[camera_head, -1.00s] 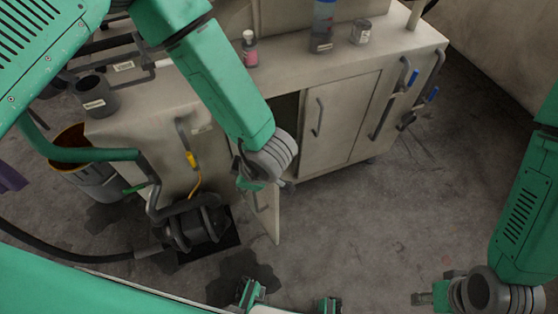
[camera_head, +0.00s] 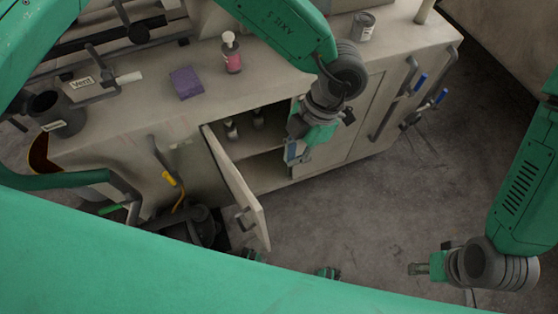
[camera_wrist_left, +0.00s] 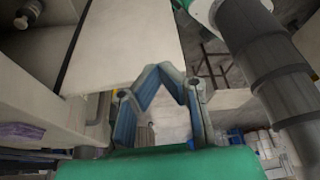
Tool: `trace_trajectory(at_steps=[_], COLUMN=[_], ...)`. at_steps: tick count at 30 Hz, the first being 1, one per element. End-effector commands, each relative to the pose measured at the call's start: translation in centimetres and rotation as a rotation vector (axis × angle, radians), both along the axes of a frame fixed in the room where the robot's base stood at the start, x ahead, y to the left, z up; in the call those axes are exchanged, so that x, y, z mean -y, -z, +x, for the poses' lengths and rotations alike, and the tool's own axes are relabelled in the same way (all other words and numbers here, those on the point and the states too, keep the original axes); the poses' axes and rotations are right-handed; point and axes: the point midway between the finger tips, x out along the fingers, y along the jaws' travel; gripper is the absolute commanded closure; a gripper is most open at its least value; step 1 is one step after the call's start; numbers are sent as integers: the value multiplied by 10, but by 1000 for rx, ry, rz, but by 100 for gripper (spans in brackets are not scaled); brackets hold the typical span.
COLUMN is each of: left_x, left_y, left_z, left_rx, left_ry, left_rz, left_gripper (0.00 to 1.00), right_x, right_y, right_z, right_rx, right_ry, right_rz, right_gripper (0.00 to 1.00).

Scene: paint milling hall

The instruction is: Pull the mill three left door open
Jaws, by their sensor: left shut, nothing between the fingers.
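The mill's left door (camera_head: 240,190) stands well open, swung out from the cabinet (camera_head: 280,180) toward the front left. It has a handle low on its outer face. My left gripper (camera_head: 293,150) is at the right side of the opening, apart from the door's free edge in the head view. It is shut and empty. In the left wrist view, its blue-padded fingers (camera_wrist_left: 163,82) show just below a pale panel (camera_wrist_left: 122,45), which looks like the door. My right gripper (camera_head: 420,268) hangs over the floor at the right; its fingers are too small to judge.
Small bottles (camera_head: 258,118) stand on the shelf inside. A closed door (camera_head: 355,125) is at the right. The floor (camera_head: 350,225) in front is mostly clear.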

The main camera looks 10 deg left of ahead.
Motion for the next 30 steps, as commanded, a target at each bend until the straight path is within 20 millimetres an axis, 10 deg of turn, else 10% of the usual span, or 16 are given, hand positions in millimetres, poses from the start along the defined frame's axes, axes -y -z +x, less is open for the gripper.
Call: trace_trajectory(at_steps=[15, 30], left_x=[-27, -52], left_y=[92, 88], left_z=[-28, -53], left_rx=[-4, -1], left_ry=[3, 2], left_rz=[3, 0], left_gripper=[100, 100], right_x=[0, 0], right_y=[7, 2], right_z=[-1, 0], right_rx=[-1, -1], right_ry=[0, 0], right_rz=[0, 0], right_gripper=[60, 60])
